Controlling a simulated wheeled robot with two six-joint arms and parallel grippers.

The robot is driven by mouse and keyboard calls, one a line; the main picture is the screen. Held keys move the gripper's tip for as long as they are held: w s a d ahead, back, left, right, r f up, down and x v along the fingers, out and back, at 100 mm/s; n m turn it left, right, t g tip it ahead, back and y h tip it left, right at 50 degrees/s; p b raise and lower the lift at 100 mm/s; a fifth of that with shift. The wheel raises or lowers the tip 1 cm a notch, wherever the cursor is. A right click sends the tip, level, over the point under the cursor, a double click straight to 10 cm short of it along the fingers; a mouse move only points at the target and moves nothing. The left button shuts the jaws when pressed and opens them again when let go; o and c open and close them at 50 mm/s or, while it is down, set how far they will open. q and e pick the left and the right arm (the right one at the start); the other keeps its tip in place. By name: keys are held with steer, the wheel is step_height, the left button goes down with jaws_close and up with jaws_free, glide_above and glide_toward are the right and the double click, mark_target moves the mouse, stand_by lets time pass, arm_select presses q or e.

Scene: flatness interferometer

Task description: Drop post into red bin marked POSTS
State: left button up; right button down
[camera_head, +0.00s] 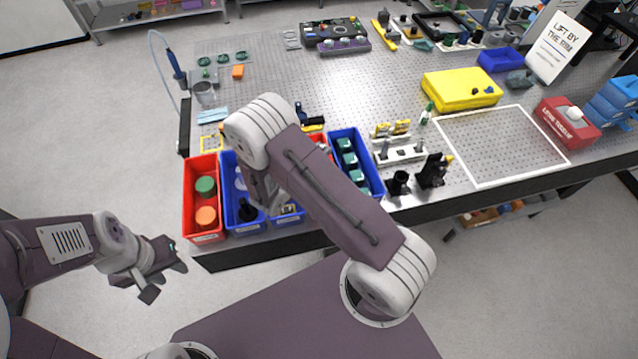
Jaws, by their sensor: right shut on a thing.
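My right gripper (270,198) hangs fingers-down over the row of bins at the bench's front edge, partly hidden by my own arm. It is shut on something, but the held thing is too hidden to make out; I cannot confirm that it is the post. A red bin (203,167) at the left end of the row holds a green and an orange round piece; its label is too small to read. Another red part (318,140) shows behind my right arm, mostly covered. My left gripper (167,274) is open and empty, off the bench over the floor.
Blue bins (352,135) stand in the row, one with dark green-topped pieces. Black stands (432,172) and a pale holder (400,155) are right of them. A yellow case (461,90), a white-framed area (500,145) and a red box (566,125) lie further right.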

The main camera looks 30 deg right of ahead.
arm_select(q)
steer(key=shift+f, duration=0.4)
arm_select(e)
steer(key=shift+f, duration=0.5)
steer(key=c, duration=1.1)
jaws_free()
steer(key=shift+c, duration=0.2)
arm_select(q)
step_height(320, 180, down, 3)
steer(key=b, duration=0.3)
arm_select(e)
steer(key=v, duration=0.9)
steer(key=shift+r, duration=0.1)
